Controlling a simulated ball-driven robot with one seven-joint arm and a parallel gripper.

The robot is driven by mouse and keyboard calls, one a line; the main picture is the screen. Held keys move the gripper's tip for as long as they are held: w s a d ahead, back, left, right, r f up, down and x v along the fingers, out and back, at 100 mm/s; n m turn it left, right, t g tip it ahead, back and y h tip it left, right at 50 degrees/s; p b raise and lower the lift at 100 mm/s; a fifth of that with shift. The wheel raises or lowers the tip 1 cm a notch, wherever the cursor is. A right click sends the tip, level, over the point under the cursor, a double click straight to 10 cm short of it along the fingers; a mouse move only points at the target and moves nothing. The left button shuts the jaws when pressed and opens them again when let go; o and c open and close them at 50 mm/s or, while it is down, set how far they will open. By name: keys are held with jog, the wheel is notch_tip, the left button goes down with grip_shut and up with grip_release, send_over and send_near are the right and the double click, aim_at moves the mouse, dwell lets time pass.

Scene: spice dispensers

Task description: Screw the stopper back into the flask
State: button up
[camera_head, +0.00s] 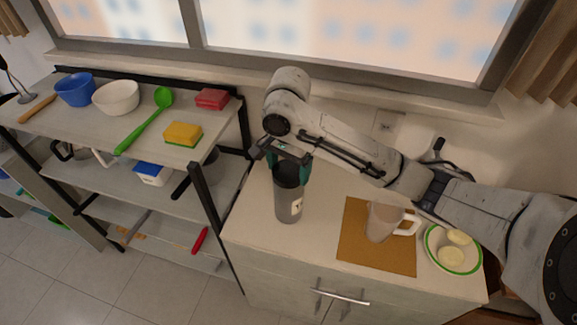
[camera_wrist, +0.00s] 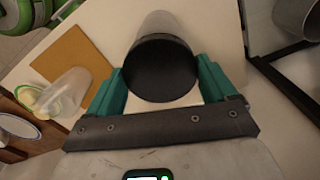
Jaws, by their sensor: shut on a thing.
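The flask (camera_head: 288,207) is a grey cylinder with a small pale label, standing upright on the counter. Its dark stopper (camera_head: 287,178) is at its top, between the teal fingers of my gripper (camera_head: 289,171). In the wrist view the stopper (camera_wrist: 160,72) is a black round disc with a finger on either side, and the grey flask body (camera_wrist: 166,24) extends beyond it. My gripper is shut on the stopper from above. The stopper lines up with the flask mouth, but the seam is hidden, so I cannot tell how deep it sits.
On the counter (camera_head: 255,215), right of the flask, a mug (camera_head: 381,222) stands on a brown mat (camera_head: 352,250). A green-rimmed plate (camera_head: 433,259) with pale pieces is further right. A shelf unit (camera_head: 205,185) with bowls and sponges stands left. The wall and window are behind.

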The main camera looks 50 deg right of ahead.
aim_at(289, 170)
jog(key=m, duration=0.7)
jog(key=shift+m, duration=0.3)
jog(key=o, duration=0.9)
jog(key=shift+r, duration=0.1)
notch_tip(289, 170, up, 10)
jog(key=shift+r, duration=0.25)
